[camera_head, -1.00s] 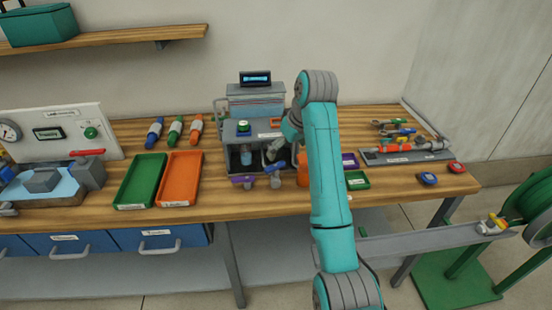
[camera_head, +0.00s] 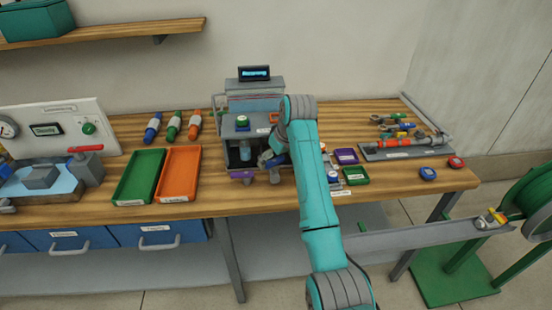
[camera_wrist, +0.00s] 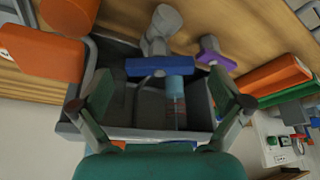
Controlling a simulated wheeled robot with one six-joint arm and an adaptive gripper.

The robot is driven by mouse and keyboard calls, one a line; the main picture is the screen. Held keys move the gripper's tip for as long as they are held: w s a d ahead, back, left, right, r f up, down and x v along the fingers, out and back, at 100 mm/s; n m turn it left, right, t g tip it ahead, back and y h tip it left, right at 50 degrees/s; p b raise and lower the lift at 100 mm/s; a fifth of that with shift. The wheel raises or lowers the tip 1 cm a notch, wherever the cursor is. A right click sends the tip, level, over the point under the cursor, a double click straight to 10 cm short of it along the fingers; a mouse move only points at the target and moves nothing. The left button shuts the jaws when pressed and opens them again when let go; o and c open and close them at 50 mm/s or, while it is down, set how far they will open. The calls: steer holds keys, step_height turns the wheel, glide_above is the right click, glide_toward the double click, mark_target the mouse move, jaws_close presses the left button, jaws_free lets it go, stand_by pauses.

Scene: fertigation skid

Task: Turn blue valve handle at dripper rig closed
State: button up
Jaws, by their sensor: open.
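The dripper rig (camera_head: 238,131) is a grey box on the bench, with its open front showing a bottle. In the wrist view the blue valve handle (camera_wrist: 160,66) is a flat bar lying crosswise on a grey valve body. In the head view the blue handle (camera_head: 277,161) shows at the rig's front right, partly hidden by my arm. A purple handle (camera_wrist: 216,59) sits beside it, also seen in the head view (camera_head: 242,174). My gripper (camera_wrist: 162,78) is open, with its fingers spread to either side of the blue handle. I cannot tell whether they touch it.
An orange part (camera_wrist: 42,50) is close to one finger in the wrist view. Green (camera_head: 139,176) and orange (camera_head: 178,174) trays lie left of the rig. Small purple (camera_head: 346,156) and green (camera_head: 356,175) trays lie to its right.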

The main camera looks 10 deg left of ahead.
steer(key=shift+f, duration=0.1)
steer(key=c, duration=1.2)
steer(key=shift+o, duration=0.2)
steer(key=shift+m, duration=0.3)
steer(key=shift+s+a+m+t+h, duration=0.2)
steer(key=shift+m+h, duration=0.35)
steer(key=shift+m, duration=0.8)
steer(key=shift+w+a+m+t+h, duration=0.1)
steer(key=shift+m+t+h, duration=0.35)
steer(key=shift+m, duration=0.9)
steer(key=o, duration=1.2)
steer(key=shift+c, duration=0.2)
